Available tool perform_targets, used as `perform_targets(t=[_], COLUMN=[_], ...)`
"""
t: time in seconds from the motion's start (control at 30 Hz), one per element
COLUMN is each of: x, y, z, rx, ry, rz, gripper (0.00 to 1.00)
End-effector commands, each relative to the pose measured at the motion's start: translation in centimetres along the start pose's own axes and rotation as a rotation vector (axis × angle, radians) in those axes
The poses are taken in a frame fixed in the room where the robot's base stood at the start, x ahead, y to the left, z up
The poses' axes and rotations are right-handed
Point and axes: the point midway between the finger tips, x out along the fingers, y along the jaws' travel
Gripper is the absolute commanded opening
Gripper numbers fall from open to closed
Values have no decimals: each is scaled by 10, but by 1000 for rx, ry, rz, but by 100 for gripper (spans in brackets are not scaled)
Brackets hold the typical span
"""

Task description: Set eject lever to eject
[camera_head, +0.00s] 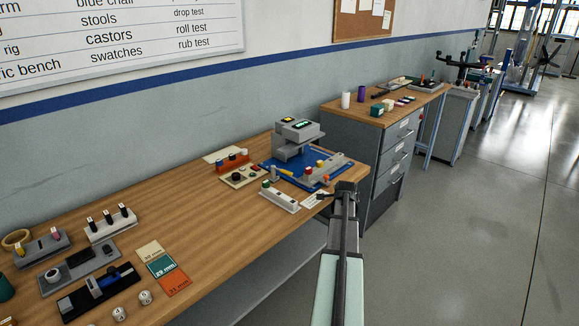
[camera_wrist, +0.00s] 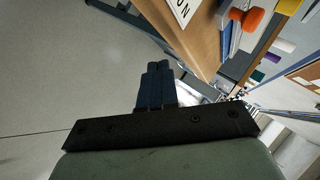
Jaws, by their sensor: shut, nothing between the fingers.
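A grey bench machine (camera_head: 297,131) with lit displays stands on a blue base (camera_head: 282,177) at the right end of the wooden bench. Small red, yellow and orange knobs sit around its front; I cannot tell which of them, if any, is the eject lever. The wrist view shows an orange knob (camera_wrist: 254,20) at the top right, apart from my fingers.
A pale block with a green knob (camera_head: 280,196) lies near the front edge. A control box with a black knob (camera_head: 240,177) is left of the machine. Coloured cards (camera_head: 163,267) and fixtures fill the bench's left. A drawer cabinet (camera_head: 395,150) stands beyond. Floor at right is clear.

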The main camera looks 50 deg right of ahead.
Motion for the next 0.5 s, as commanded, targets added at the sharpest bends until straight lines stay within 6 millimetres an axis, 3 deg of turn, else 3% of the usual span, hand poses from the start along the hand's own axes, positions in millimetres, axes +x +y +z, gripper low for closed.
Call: perform_targets(t=[0.03, 0.23, 0.5], x=[0, -6, -14], y=[-18, -76, -163], z=[-4, 3, 50], rx=[-22, -155, -421], ry=[5, -7, -89], rz=[1, 57, 218], gripper=[0, 0, 0])
